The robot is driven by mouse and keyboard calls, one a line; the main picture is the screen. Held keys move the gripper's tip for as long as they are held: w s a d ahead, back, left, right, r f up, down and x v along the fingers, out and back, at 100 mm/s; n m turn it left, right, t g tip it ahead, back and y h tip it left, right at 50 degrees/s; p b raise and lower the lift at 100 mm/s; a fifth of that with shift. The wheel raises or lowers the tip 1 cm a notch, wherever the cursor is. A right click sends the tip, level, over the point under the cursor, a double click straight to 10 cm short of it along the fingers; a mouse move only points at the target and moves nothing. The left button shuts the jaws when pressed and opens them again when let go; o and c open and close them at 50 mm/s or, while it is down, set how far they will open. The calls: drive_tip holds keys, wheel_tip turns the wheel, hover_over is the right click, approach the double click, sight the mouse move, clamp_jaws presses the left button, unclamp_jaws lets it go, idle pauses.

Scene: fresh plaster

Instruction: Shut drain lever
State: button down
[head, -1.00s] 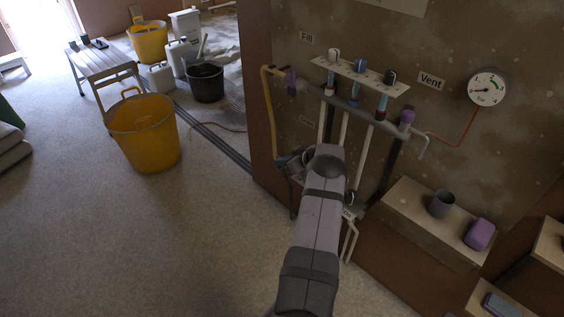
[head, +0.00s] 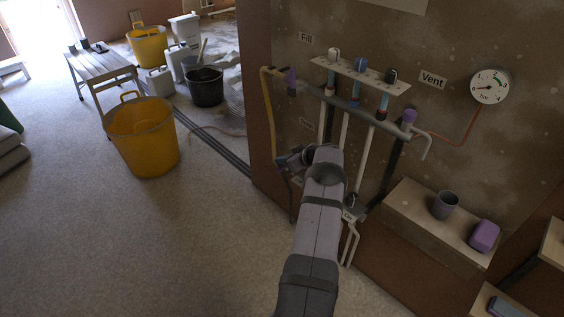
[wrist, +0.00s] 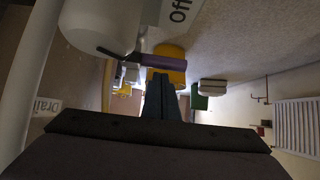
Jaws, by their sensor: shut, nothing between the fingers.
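The drain lever, with a purple grip (wrist: 162,62) on a dark stem, shows in the wrist view beside a pale rounded valve body. In the head view my arm hides the drain lever, and the Drain label (head: 305,123) is dim on the wall.
A pressure gauge (head: 490,86) is at the upper right. A shelf (head: 410,205) holds a cup (head: 445,205) and a purple block (head: 484,236). A yellow bucket (head: 145,143) stands on open floor.

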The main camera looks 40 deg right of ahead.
drive_tip(key=s+r, duration=0.4)
drive_tip(key=r, duration=0.4)
drive_tip(key=shift+s, duration=0.4)
idle(0.4)
idle(0.3)
